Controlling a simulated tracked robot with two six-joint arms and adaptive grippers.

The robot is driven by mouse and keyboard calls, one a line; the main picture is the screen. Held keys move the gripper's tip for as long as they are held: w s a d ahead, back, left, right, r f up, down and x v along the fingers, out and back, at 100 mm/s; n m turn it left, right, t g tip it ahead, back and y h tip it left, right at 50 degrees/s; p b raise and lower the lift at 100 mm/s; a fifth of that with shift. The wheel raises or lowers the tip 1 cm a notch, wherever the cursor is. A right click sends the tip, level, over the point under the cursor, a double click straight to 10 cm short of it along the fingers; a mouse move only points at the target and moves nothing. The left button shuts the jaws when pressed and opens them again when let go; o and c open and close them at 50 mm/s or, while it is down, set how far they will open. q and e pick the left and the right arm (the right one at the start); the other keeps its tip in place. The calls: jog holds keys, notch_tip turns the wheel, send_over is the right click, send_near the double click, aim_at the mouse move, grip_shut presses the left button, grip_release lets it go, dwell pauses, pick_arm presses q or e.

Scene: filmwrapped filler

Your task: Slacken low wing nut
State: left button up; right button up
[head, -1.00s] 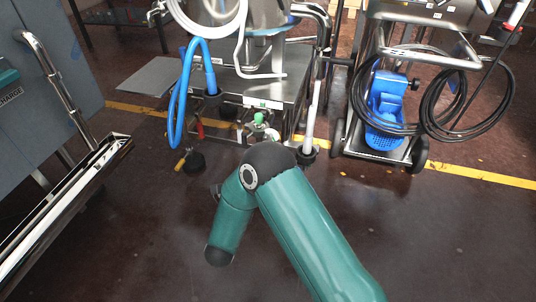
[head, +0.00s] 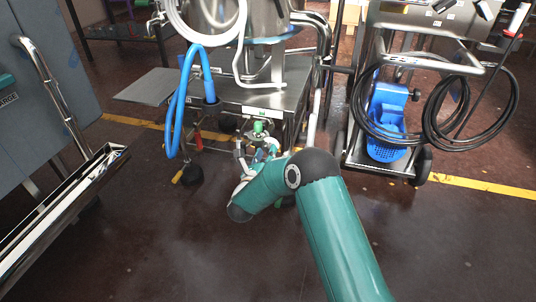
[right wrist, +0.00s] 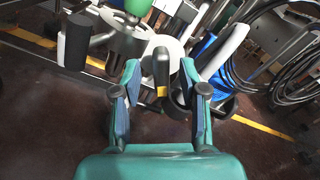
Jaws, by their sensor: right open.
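The filling machine's low fittings stand under its steel table (head: 262,98), with a green knob (head: 258,126) on top. My right gripper (head: 264,153) is at these fittings, partly hidden by my own arm. In the right wrist view my right gripper (right wrist: 160,78) is open, its two fingers pointing at the fittings. A dark, rounded upright piece (right wrist: 161,66) shows between the fingertips, with a pale disc behind it. I cannot tell if this piece is the low wing nut, or whether the fingers touch it. The green knob (right wrist: 137,6) is above. My left gripper is not in view.
A blue hose (head: 173,118) hangs at the machine's left. A wheeled trolley with a blue pump (head: 386,115) and coiled black hose (head: 470,128) stands at right. A steel-railed cabinet (head: 40,125) is at left. The floor in front is clear.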

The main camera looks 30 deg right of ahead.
jog(key=shift+w+d, duration=0.35)
jog(key=shift+d, duration=0.05)
grip_shut()
jog(key=shift+d, duration=0.3)
jog(key=shift+a, duration=0.3)
